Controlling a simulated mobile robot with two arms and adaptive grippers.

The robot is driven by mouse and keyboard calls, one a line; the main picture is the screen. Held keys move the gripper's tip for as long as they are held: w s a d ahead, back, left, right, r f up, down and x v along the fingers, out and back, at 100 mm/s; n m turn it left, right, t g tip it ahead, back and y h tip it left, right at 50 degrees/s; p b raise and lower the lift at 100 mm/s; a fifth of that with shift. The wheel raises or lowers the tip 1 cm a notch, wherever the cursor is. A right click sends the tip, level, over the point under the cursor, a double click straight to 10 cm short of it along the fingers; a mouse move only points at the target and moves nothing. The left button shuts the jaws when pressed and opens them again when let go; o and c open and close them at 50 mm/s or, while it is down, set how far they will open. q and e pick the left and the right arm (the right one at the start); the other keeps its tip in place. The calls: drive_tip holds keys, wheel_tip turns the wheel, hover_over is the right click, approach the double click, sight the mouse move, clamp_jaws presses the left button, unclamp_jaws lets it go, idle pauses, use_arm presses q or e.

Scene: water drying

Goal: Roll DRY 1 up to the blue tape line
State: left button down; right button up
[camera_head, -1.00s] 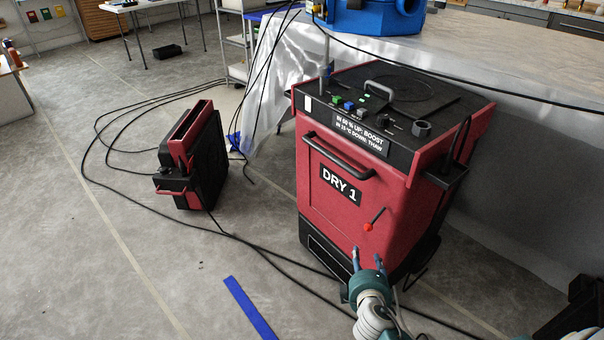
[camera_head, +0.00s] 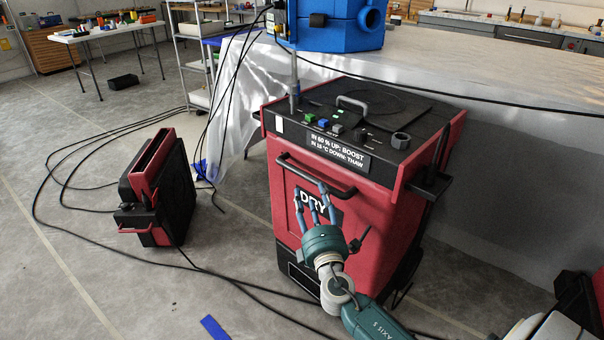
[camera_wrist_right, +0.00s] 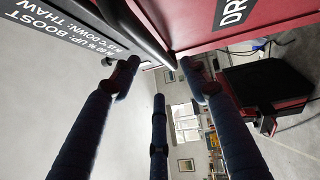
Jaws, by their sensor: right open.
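DRY 1 (camera_head: 385,215) is a red dryer with a black top, standing upright in the middle of the head view. Its dark front handle (camera_head: 345,192) runs across the upper front; it also shows in the right wrist view (camera_wrist_right: 142,38). My right gripper (camera_head: 314,194) is open and empty in front of the dryer, its fingertips near the handle and covering part of the DRY 1 label (camera_head: 305,199). I cannot tell whether a finger touches the handle. The blue tape line (camera_head: 214,328) lies on the floor at the bottom, left of the dryer. My left gripper is out of view.
A smaller red and black unit (camera_head: 160,195) stands on the floor to the left. Black cables (camera_head: 190,265) run across the floor in front of both machines. A plastic-draped bench (camera_head: 500,175) with a blue machine (camera_head: 335,25) stands behind. Open floor lies at the lower left.

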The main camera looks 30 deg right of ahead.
sight(306, 178)
drive_tip(key=x, duration=0.9)
drive_tip(key=shift+w+d, duration=0.15)
drive_tip(key=shift+w, duration=0.05)
drive_tip(key=shift+r, duration=0.1)
clamp_jaws()
